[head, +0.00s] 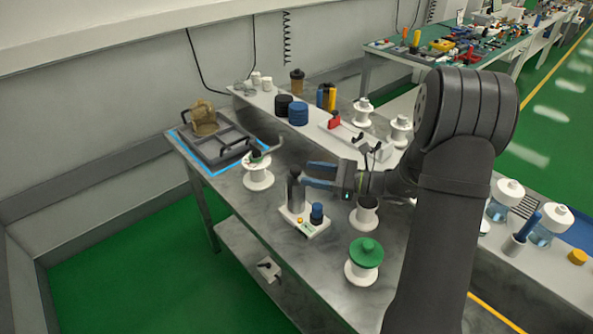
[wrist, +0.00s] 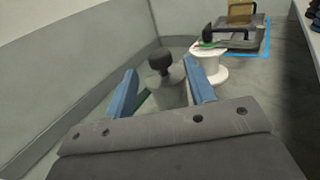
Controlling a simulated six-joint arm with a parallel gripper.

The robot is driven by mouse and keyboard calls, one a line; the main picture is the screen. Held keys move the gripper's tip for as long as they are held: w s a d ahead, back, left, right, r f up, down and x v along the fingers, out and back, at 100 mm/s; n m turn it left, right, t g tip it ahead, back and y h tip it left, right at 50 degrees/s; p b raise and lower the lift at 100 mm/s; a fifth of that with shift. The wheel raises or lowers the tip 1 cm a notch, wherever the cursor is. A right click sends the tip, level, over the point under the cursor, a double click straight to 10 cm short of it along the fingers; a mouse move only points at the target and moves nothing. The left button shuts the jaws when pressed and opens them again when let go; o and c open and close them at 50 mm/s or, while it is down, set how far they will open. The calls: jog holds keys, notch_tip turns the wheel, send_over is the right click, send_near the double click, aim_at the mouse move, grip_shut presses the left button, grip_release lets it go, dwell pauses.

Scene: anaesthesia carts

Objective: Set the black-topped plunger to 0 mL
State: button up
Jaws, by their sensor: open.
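The black-topped plunger (head: 295,174) stands upright on a grey body at the far left end of a small white base (head: 305,222). In the wrist view its round black knob (wrist: 160,61) sits above a grey cylinder, between and a little beyond my fingertips. My gripper (head: 306,174) is open, with blue fingers pointing left at about the height of the plunger's top. The wrist view shows both blue fingers (wrist: 164,76) apart, with nothing clearly held. A blue-topped plunger (head: 317,211) stands on the same base, nearer the front. I cannot read any volume scale.
A white spool (head: 258,177) stands behind the plungers, and a green-topped spool (head: 364,258) stands in front. A grey tray (head: 218,146) with a tan object lies on a blue-outlined area. Another spool (head: 365,217) is beneath my gripper. Bare metal bench surrounds the base.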

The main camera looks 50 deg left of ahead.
aim_at(289, 177)
jog(key=v, duration=0.4)
jog(key=shift+w+d, duration=0.25)
jog(key=shift+d, duration=0.1)
jog(key=x, duration=1.2)
jog(key=shift+r, duration=1.4)
jog(key=shift+f, duration=0.1)
